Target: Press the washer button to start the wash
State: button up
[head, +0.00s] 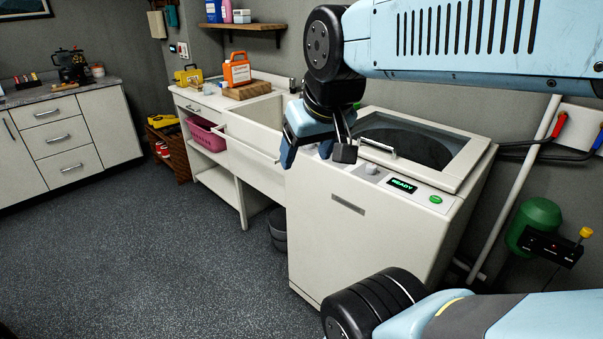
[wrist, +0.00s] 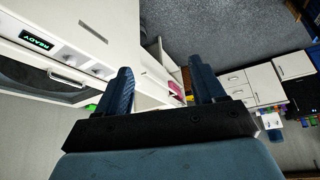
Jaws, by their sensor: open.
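The washer (head: 345,225) is a white top-loading machine with a dark-windowed lid (head: 405,140), which looks shut. Its front control strip has a knob (head: 372,169), a display (head: 402,185) reading READY in green, and a round green button (head: 436,199) at the right end. My gripper (head: 306,152) is open and empty, above the left front of the washer and well left of the button. In the wrist view its two blue fingers (wrist: 164,85) are spread apart. The display (wrist: 36,40) shows at upper left there; I cannot make out the green button in that view.
A white sink unit (head: 262,125) stands left of the washer, with a pink basket (head: 208,137) on its shelf and a dark bin (head: 278,228) beside it. A green tank (head: 538,222) and pipes are at right. The grey floor (head: 150,260) at left is clear.

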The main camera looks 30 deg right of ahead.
aim_at(435, 198)
jog(key=z, duration=1.6)
jog(key=k, duration=0.8)
jog(key=i, duration=0.8)
jog(key=u, duration=0.05)
